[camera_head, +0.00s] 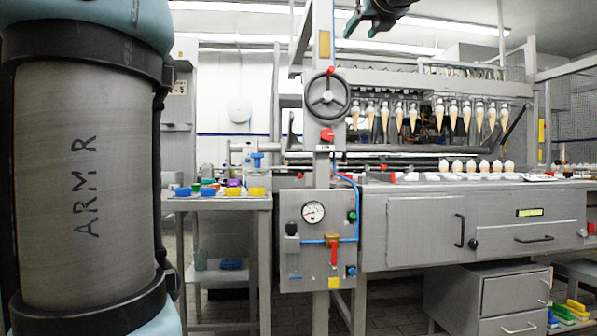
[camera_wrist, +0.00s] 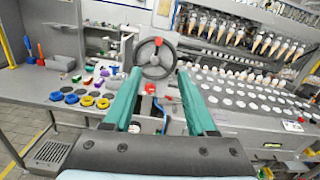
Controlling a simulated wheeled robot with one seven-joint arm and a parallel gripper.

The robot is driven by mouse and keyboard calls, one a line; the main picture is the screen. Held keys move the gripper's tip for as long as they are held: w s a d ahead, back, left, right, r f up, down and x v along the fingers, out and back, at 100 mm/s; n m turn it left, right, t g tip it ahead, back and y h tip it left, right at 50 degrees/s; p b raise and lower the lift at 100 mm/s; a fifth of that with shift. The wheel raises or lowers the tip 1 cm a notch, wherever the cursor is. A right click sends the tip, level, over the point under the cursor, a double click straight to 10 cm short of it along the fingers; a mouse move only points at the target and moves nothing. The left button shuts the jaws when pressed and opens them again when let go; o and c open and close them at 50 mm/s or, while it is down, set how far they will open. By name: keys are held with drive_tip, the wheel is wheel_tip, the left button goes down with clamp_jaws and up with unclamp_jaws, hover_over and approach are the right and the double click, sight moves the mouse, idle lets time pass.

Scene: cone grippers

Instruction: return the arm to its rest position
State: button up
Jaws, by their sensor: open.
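My gripper (camera_wrist: 159,75) shows in the wrist view as two teal fingers spread well apart, open, with nothing between them. Beyond the fingers is a grey column with a dark handwheel (camera_wrist: 155,58), which stands apart from them. In the head view, a dark and teal part of my arm shows at the top edge, above the machine and cut off by the frame. A grey link of my arm marked "ARM R" fills the left side of the head view.
The handwheel (camera_head: 328,95) and gauge panel (camera_head: 318,240) stand in the middle. Behind, a rack holds a row of cones (camera_head: 412,115) above a grey machine (camera_head: 410,230). A side table (camera_head: 225,203) at left carries small blue and yellow items. Drawers (camera_head: 510,300) stand below right.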

drive_tip(key=w+d+f+m+h, duration=0.1)
drive_tip(key=w+f+m+h, duration=0.1)
drive_tip(key=w+f+m, duration=0.35)
drive_tip(key=w+f+m+g+h, duration=0.1)
drive_tip(key=w+f+m+h, duration=0.1)
drive_tip(key=f+m, duration=0.65)
drive_tip(key=w+d+f+m+h, duration=0.1)
drive_tip(key=w+f+m+h, duration=0.1)
drive_tip(key=w+f+m, duration=0.35)
wheel_tip(320, 180, down, 12)
drive_tip(key=s+a+m+g, duration=0.1)
drive_tip(key=a+m+g, duration=0.2)
drive_tip(key=m, duration=0.5)
drive_tip(key=s+a+f+m+g+y, duration=0.1)
drive_tip(key=s+a+f+m+g, duration=0.3)
drive_tip(key=f, duration=0.7)
drive_tip(key=s+a+f+m+g, duration=0.3)
drive_tip(key=s+a+f, duration=0.2)
drive_tip(key=f, duration=0.5)
drive_tip(key=s+a+f+m+g+y, duration=0.3)
drive_tip(key=s+a+f+m+g, duration=0.2)
drive_tip(key=s+a+f, duration=0.7)
wheel_tip(320, 180, up, 31)
drive_tip(key=s+d+p, duration=0.1)
drive_tip(key=d+p, duration=0.1)
drive_tip(key=p, duration=2.7)
drive_tip(key=shift+s+g+p, duration=0.3)
drive_tip(key=shift+s+p, duration=0.05)
drive_tip(key=shift+p, duration=0.05)
drive_tip(key=shift+f, duration=0.1)
